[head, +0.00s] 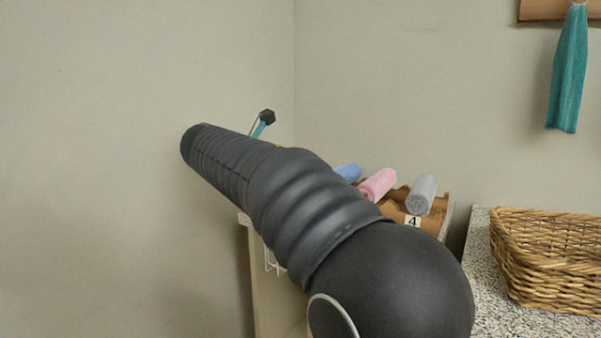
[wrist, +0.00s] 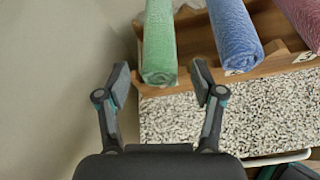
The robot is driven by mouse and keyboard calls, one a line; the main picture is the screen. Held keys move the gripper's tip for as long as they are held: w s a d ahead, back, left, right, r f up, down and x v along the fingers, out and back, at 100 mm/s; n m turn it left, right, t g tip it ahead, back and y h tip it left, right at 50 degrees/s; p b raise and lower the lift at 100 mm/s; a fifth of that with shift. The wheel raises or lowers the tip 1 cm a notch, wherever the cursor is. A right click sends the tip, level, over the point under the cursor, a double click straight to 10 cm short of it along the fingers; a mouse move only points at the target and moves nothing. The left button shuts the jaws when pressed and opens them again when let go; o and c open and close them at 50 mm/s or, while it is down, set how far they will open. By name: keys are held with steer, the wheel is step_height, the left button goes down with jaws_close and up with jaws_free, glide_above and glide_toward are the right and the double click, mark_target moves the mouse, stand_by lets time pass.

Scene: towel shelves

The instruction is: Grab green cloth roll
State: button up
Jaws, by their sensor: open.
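The green cloth roll (wrist: 160,45) lies on the wooden rack in the wrist view, its near end facing me, just left of the blue roll. My gripper (wrist: 160,80) is open, with one finger on each side of the green roll's near end in the picture. I cannot tell whether the fingers touch it. In the head view my arm hides the green roll, and only a small part of my gripper (head: 264,121) shows beyond the arm.
A blue roll (wrist: 235,35) and a pink roll (wrist: 302,18) lie beside it; a grey roll (head: 422,194) is further right. The wooden rack (head: 398,207) stands on a speckled top (wrist: 185,118). A wicker basket (head: 548,255) and hanging teal towel (head: 568,70) are at right.

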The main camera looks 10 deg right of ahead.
steer(key=x, duration=0.9)
steer(key=shift+w, duration=0.2)
steer(key=shift+r, duration=0.1)
steer(key=c, duration=0.9)
